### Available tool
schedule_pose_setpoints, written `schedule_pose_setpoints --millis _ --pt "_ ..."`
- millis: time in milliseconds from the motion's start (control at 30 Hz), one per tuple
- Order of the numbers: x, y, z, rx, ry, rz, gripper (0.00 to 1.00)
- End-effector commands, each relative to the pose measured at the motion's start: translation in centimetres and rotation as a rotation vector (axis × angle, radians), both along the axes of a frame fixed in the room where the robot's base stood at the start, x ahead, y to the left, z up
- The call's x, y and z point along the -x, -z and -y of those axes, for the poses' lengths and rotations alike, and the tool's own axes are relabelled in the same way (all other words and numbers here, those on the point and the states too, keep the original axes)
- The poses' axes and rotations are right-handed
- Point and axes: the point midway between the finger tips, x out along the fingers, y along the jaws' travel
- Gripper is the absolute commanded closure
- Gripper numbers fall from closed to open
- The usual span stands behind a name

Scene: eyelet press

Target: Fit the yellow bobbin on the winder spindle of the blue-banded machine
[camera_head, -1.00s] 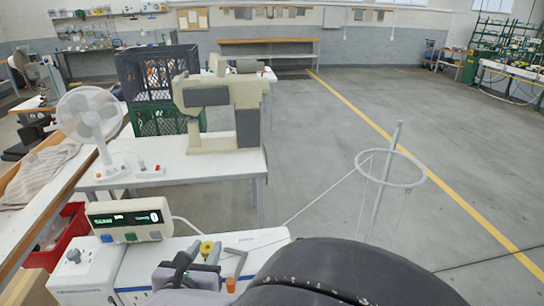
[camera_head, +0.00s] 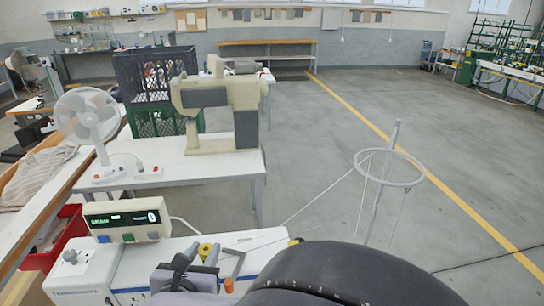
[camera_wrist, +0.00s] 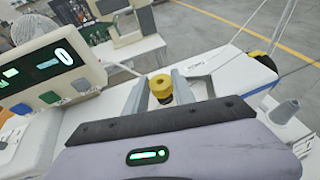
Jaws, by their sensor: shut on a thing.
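The yellow bobbin (camera_wrist: 160,84) is between the two grey fingers of my gripper (camera_wrist: 160,92), which is shut on it. In the head view the bobbin (camera_head: 205,251) shows above the white machine top (camera_head: 262,240), with my gripper (camera_head: 201,256) around it. A dark piece shows just under the bobbin in the wrist view; I cannot tell whether it is the spindle. My wrist and arm hide much of the near machine.
A display box (camera_head: 127,219) with coloured buttons stands left of my gripper. A yellow-and-black knob (camera_wrist: 262,58) is at the machine's far right end. A thread ring on a stand (camera_head: 390,168) rises at right. A fan (camera_head: 88,120) and beige machine (camera_head: 222,110) stand behind.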

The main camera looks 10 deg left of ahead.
Motion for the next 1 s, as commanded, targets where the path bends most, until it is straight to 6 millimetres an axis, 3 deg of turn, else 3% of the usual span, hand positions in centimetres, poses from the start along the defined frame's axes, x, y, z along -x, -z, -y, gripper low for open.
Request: schedule_pose_setpoints --millis 1000 --pt "0.0 1.0 0.0 0.0 0.0 0.0 1.0"
